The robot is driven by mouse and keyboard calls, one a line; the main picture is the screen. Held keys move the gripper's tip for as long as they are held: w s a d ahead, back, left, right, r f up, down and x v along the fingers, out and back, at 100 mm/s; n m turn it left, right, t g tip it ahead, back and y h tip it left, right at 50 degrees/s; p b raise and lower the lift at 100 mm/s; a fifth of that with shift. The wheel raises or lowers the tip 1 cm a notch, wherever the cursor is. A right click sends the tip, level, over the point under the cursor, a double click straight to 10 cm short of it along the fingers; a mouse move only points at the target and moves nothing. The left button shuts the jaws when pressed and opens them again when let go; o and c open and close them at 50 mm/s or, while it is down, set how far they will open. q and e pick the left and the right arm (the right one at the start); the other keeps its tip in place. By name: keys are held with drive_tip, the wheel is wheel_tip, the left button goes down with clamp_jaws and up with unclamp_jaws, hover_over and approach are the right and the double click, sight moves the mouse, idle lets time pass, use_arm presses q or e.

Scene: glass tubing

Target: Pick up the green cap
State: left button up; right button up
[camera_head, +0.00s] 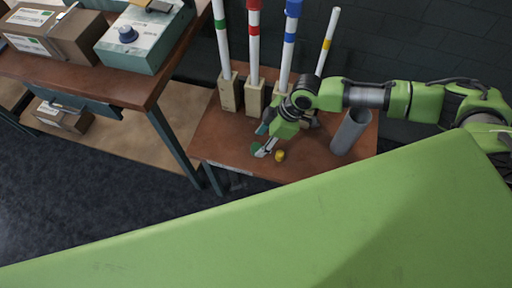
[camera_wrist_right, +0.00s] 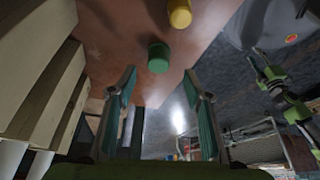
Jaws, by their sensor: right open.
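The green cap (camera_head: 256,148) rests on the brown table near its front edge, partly hidden by my gripper in the head view. In the right wrist view the green cap (camera_wrist_right: 158,57) shows whole, just beyond the fingertips and between their lines. My right gripper (camera_head: 264,140) is low over the table beside the cap. In the wrist view its two teal-padded fingers (camera_wrist_right: 160,80) are spread apart with nothing between them. My left gripper is not in view.
A yellow cap (camera_head: 280,155) lies close to the green one; it also shows in the wrist view (camera_wrist_right: 180,14). Several banded white tubes stand in wooden blocks (camera_head: 254,98) behind. A grey cylinder (camera_head: 350,132) stands at right. A workbench (camera_head: 140,88) with boxes is at left.

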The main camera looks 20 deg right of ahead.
sight(257, 147)
drive_tip(key=shift+x, duration=2.75)
drive_tip(key=shift+w+d, duration=0.1)
drive_tip(key=shift+d, duration=0.1)
drive_tip(key=c, duration=0.8)
